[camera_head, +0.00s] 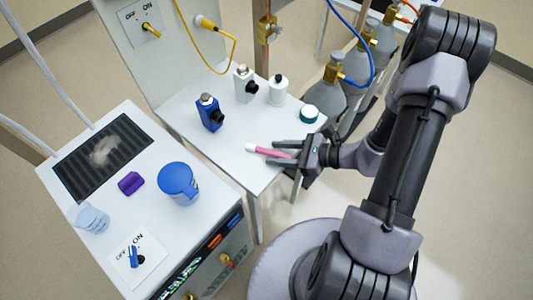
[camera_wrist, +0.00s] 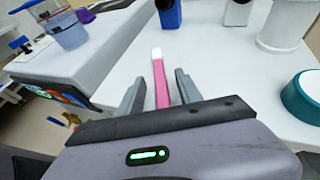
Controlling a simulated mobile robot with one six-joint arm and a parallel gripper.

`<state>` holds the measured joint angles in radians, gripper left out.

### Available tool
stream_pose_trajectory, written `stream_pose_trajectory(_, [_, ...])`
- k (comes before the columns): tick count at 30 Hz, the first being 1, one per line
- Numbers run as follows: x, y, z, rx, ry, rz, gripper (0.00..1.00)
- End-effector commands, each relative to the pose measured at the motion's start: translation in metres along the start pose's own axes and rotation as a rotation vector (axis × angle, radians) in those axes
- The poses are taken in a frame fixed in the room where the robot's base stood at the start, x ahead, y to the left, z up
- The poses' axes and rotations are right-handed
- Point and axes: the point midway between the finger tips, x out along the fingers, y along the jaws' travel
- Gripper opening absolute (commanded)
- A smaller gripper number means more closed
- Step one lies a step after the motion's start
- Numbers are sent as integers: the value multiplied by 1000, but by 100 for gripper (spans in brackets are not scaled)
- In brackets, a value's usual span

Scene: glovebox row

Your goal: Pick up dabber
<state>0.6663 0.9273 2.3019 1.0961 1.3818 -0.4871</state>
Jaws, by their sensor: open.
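The dabber is a thin pink stick with a white tip, and it lies on the white table near its front edge. The dabber (camera_head: 268,152) shows in the head view beside the fingers, and in the wrist view (camera_wrist: 160,75) it points away from me. My gripper (camera_head: 283,152) is open and low over the table. In the wrist view, the gripper (camera_wrist: 157,88) has one finger on each side of the dabber, with gaps showing on both sides. The near end of the dabber is hidden behind the gripper body.
A blue bottle (camera_head: 210,113), a grey-white bottle (camera_head: 244,84), a white bottle (camera_head: 278,90) and a teal-rimmed round container (camera_head: 309,114) stand farther back on the table. A white cabinet (camera_head: 150,240) with a blue jug (camera_head: 178,184) stands at left. Gas cylinders (camera_head: 330,96) stand behind.

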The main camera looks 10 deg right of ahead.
Motion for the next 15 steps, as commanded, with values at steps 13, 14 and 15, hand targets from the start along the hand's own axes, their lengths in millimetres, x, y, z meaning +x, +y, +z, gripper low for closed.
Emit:
stream_pose_trajectory(13, [0,0,1,0,0,0,0])
stream_pose_trajectory(14, [0,0,1,0,0,0,0])
stream_pose_trajectory(15, [0,0,1,0,0,0,0])
